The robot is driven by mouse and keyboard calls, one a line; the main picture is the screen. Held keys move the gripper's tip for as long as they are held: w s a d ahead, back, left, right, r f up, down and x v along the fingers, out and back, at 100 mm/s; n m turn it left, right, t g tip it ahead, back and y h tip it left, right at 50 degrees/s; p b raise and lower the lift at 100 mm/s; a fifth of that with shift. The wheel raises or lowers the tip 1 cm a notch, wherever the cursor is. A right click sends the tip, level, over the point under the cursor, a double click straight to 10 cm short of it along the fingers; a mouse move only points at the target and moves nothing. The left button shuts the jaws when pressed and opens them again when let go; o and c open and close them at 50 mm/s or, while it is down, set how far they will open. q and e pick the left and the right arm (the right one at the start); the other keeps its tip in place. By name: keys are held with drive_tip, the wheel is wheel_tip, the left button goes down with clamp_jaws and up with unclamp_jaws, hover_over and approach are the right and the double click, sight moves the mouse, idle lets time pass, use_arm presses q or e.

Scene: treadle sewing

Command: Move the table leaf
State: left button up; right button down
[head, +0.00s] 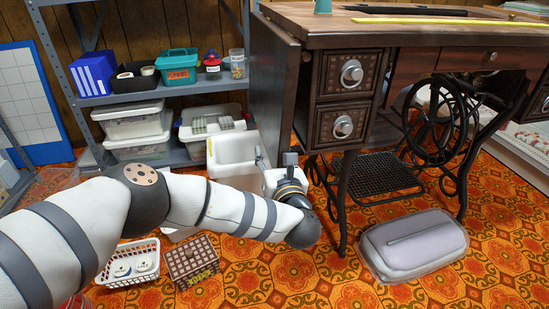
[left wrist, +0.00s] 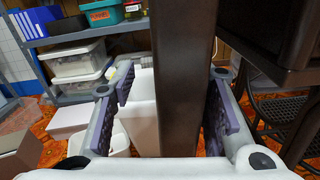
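The table leaf (head: 272,85) is a dark brown panel that hangs down at the left end of the treadle sewing table (head: 340,30). In the left wrist view the leaf (left wrist: 181,80) stands upright between the two fingers. My left gripper (head: 274,161) is at the leaf's lower edge in the head view. In the wrist view the left gripper (left wrist: 168,98) is open around the leaf, with a clear gap at the left purple pad. The right pad is close to the leaf; I cannot tell if it touches. My right gripper is not in view.
A metal shelf (head: 140,97) with bins stands behind on the left. A white bin (head: 232,150) is behind the gripper.

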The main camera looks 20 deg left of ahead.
use_arm(q)
drive_tip(key=v, duration=1.1)
drive_tip(key=shift+s+d, duration=0.15)
drive_tip(key=shift+s, duration=0.2)
drive_tip(key=shift+r, duration=0.1)
